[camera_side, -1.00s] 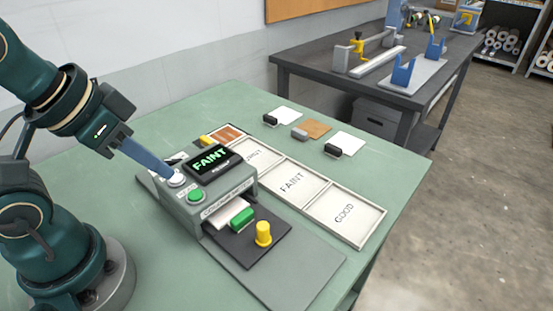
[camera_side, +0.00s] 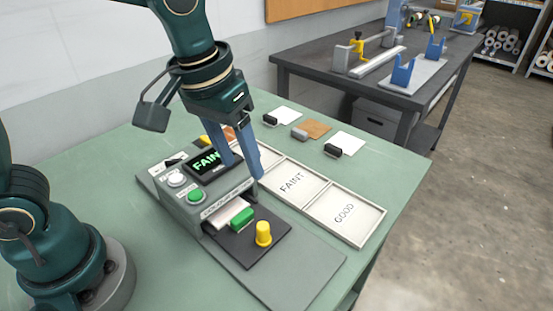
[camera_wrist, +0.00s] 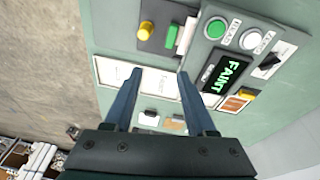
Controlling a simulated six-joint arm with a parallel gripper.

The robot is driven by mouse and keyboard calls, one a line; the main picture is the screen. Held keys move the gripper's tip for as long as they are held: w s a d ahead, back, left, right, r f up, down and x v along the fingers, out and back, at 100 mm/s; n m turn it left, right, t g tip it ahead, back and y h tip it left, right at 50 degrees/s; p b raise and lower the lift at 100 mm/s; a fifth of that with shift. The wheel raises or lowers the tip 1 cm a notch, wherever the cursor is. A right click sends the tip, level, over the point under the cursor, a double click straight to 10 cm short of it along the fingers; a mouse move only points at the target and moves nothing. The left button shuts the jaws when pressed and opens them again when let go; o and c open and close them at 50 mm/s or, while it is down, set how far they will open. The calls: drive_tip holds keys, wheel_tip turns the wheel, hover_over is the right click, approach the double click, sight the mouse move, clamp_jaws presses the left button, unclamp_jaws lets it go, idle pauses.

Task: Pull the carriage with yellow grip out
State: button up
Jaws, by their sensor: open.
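The dark carriage (camera_side: 268,243) sticks out from the front of the grey press (camera_side: 197,214). Its upright yellow grip (camera_side: 263,233) stands near the outer end, and a green block (camera_side: 242,218) with a white card sits on it. In the wrist view the yellow grip (camera_wrist: 146,31) is at the top, beyond my fingertips. My gripper (camera_side: 243,170) is open and empty, above the press and its display, which reads FAINT. The fingers hide part of the display in the side view. In the wrist view the open fingers (camera_wrist: 159,75) point toward the trays.
Labelled trays, including FAINT (camera_side: 293,182) and GOOD (camera_side: 344,213), lie beside the press. Small dark and grey blocks with cards (camera_side: 312,130) lie behind them. The press has a green button (camera_side: 196,196) and a white button (camera_side: 176,180). Green table is clear at the right front.

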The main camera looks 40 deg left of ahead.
sight(263, 225)
drive_tip(key=d+f+g, duration=0.1)
drive_tip(key=f, duration=0.1)
drive_tip(key=d+f+m, duration=0.1)
drive_tip(key=f, duration=0.1)
drive_tip(key=d+f+g, duration=0.1)
drive_tip(key=d+f, duration=0.1)
drive_tip(key=f, duration=0.1)
drive_tip(key=shift+d+g+y, duration=0.1)
drive_tip(key=shift+g+y, duration=0.2)
drive_tip(key=shift+f, duration=2.6)
clamp_jaws()
